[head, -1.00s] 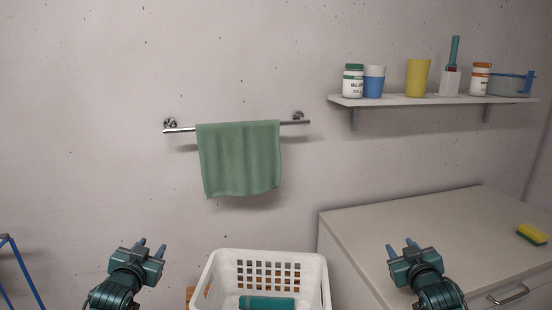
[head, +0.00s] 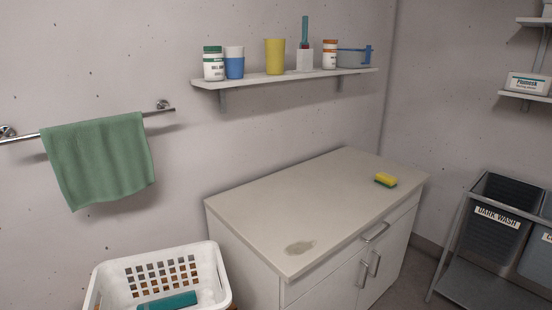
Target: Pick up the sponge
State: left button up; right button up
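The sponge (head: 385,180) is yellow with a green underside. It lies flat on the right part of the pale cabinet top (head: 290,205), near the right edge. Nothing touches it. Neither of my grippers shows in the head view now.
A white laundry basket (head: 215,262) with a teal item (head: 170,301) inside stands left of the cabinet. A wall shelf (head: 290,80) holds cups and bottles. A cart with a dark wash bin (head: 490,235) stands at right.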

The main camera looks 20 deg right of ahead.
aim_at(382, 178)
jog(key=k+l+z, duration=0.1)
jog(key=z, duration=1.35)
